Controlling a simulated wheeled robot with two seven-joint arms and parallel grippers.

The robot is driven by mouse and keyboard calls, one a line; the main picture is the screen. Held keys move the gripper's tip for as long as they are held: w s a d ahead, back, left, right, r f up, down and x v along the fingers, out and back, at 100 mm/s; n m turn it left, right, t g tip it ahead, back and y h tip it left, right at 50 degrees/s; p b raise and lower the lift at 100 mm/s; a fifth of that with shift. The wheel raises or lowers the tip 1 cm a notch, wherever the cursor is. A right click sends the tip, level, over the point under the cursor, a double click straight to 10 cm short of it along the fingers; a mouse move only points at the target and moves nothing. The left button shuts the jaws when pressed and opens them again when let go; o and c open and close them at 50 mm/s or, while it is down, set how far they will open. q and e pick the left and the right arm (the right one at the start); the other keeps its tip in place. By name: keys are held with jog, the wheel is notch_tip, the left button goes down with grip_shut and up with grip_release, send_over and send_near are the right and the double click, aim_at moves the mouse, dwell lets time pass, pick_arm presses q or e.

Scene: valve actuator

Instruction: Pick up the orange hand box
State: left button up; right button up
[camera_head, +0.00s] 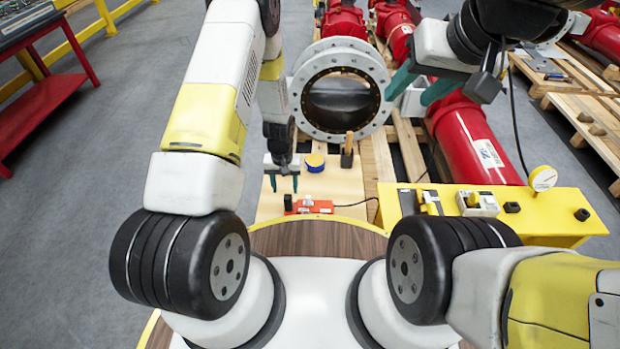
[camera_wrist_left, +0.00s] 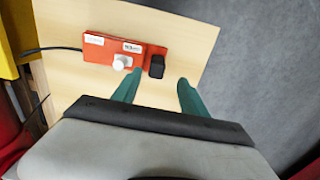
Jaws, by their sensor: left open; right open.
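The orange hand box (camera_head: 316,207) lies on a light wooden board (camera_head: 338,182) in front of me. It has a white knob, pale labels, a black part at one end and a cable at the other. In the left wrist view the orange hand box (camera_wrist_left: 112,53) is just beyond the fingertips. My left gripper (camera_head: 284,184) points down above the box's left end, open and empty. In the left wrist view the left gripper (camera_wrist_left: 157,86) has its fingertips near the black part. My right gripper (camera_head: 413,85) is open and empty at the upper right, far from the box.
A blue and yellow roll (camera_head: 315,162) and a brush-like tool (camera_head: 348,152) sit behind the box. A yellow panel (camera_head: 560,212) with switches and a gauge (camera_head: 542,178) stands to the right. A large grey flanged valve (camera_head: 299,97) and red pipes (camera_head: 470,140) stand behind.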

aim_at(288, 196)
pick_arm(q)
jog(key=shift+d+f, duration=0.15)
jog(key=shift+f, duration=1.4)
jog(key=shift+d+f, duration=0.15)
jog(key=shift+f, duration=1.35)
grip_shut()
jog(key=shift+w, duration=0.1)
